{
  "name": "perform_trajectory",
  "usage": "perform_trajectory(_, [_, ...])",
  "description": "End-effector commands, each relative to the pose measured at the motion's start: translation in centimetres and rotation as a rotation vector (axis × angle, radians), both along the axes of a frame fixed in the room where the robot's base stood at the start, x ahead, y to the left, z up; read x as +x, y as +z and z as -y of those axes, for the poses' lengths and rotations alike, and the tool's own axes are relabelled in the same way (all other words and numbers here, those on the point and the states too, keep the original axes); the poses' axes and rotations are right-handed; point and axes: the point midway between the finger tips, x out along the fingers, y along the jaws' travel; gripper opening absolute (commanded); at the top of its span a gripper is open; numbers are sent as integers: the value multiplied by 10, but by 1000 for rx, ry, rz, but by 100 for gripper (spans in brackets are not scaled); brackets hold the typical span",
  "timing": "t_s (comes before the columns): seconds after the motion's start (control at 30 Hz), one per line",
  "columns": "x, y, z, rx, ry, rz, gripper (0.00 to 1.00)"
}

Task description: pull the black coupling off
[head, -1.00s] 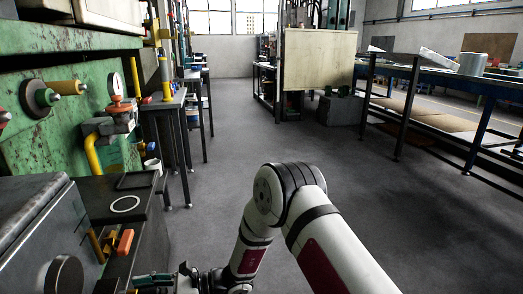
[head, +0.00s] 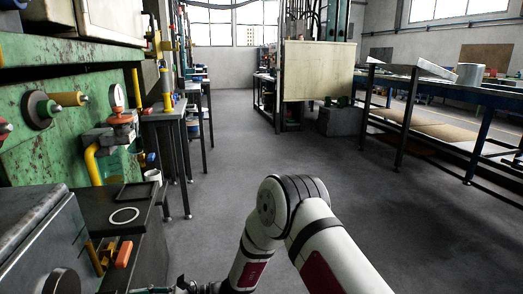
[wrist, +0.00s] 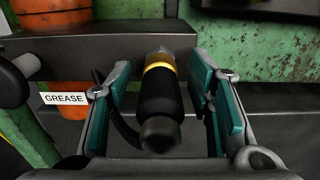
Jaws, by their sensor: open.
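The black coupling (wrist: 158,100) shows in the wrist view as a dark cylinder with a yellow band and a grey end at its far side. A dark hose or cable curves beside it on the left. My gripper (wrist: 162,100) is open, with one teal-padded finger on each side of the coupling. Gaps show between the coupling and both pads. In the head view my gripper is mostly cut off at the bottom edge, and I cannot make out the coupling there.
An orange container with a GREASE label (wrist: 65,99) stands left in the wrist view, near a green wall (wrist: 255,45). Open floor lies right.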

Motion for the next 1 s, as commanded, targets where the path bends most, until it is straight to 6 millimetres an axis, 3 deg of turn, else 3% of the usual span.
perform_trajectory(0.33, [1, 0, 0, -1, -1, 0, 48])
perform_trajectory(0.57, [1, 0, 0, -1, -1, 0, 0])
perform_trajectory(1.0, [4, 0, 9, -1, -3, 1, 0])
